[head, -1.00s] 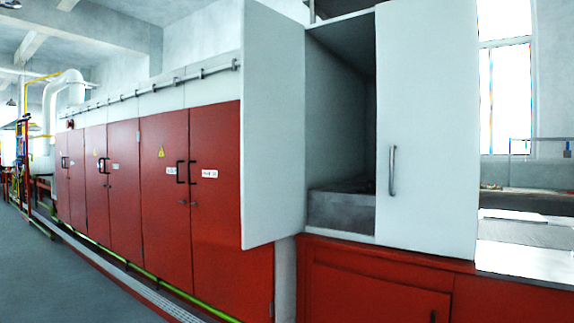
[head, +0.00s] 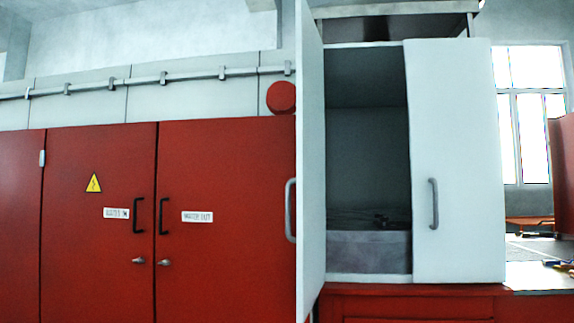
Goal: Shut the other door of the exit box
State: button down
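The exit box (head: 368,276) is a white cabinet right of centre in the head view, on a red base. Its left door (head: 312,170) stands open, swung out toward me and seen almost edge-on, mostly its inner face. A grey handle (head: 290,210) sticks out past its free edge on the left. The right door (head: 455,150) lies across the right half of the front and looks shut, with an upright grey handle (head: 433,204). Between the doors the dark inside (head: 365,120) shows, with a grey ledge low down. My gripper is not in view.
Red cabinets (head: 100,230) with black handles and a yellow warning sign fill the left, behind the open door. A pipe (head: 120,83) runs above them.

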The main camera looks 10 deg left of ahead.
aim_at(310, 179)
jog(key=j+z, duration=0.2)
jog(key=j, duration=0.85)
jog(key=j+z, duration=0.2)
jog(key=j, duration=0.9)
jog(key=k, duration=0.05)
